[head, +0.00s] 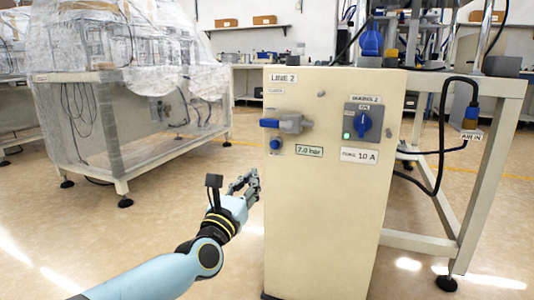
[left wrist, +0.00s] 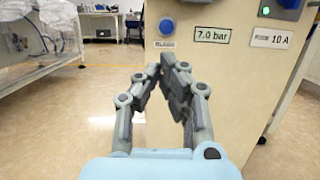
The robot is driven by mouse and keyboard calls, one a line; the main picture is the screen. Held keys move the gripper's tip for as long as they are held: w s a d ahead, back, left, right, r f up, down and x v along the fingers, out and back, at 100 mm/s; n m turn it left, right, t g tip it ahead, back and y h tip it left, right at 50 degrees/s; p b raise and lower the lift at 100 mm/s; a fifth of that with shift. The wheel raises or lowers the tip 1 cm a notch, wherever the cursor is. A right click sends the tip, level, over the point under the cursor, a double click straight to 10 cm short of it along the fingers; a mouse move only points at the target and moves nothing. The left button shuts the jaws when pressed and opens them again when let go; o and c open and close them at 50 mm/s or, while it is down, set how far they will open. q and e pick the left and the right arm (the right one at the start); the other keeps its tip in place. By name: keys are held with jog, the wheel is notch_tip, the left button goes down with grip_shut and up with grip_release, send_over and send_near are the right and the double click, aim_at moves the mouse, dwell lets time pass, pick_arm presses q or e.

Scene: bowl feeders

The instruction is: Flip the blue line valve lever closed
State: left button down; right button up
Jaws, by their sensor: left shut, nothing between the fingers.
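The blue valve lever (head: 270,123) is on the LINE 2 cabinet (head: 325,215) in the head view. It lies about level and points left from a grey valve body (head: 292,123). The lever is outside the left wrist view. My left gripper (head: 251,180) is left of the cabinet, below the lever and apart from it. In the left wrist view its fingertips (left wrist: 163,68) come together with nothing held. My right gripper is not in view.
A blue knob (head: 275,144) sits below the lever, and it also shows in the left wrist view (left wrist: 167,26). A blue rotary switch (head: 363,124) is to the right. A bench frame (head: 480,185) with an air hose stands at right.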

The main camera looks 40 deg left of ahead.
aim_at(276, 124)
pick_arm(q)
jog(key=w+r, duration=0.1)
jog(key=w, duration=0.2)
jog(key=w+a+r, duration=0.1)
jog(key=w+r, duration=0.1)
jog(key=w, duration=0.1)
jog(key=w+a+r, duration=0.1)
jog(key=w+r, duration=0.1)
jog(key=w, duration=0.1)
jog(key=shift+w+a+r+p, duration=0.1)
jog(key=shift+w+r+p, duration=0.1)
jog(key=shift+p, duration=0.15)
jog(key=shift+r+p, duration=0.4)
jog(key=shift+r, duration=0.15)
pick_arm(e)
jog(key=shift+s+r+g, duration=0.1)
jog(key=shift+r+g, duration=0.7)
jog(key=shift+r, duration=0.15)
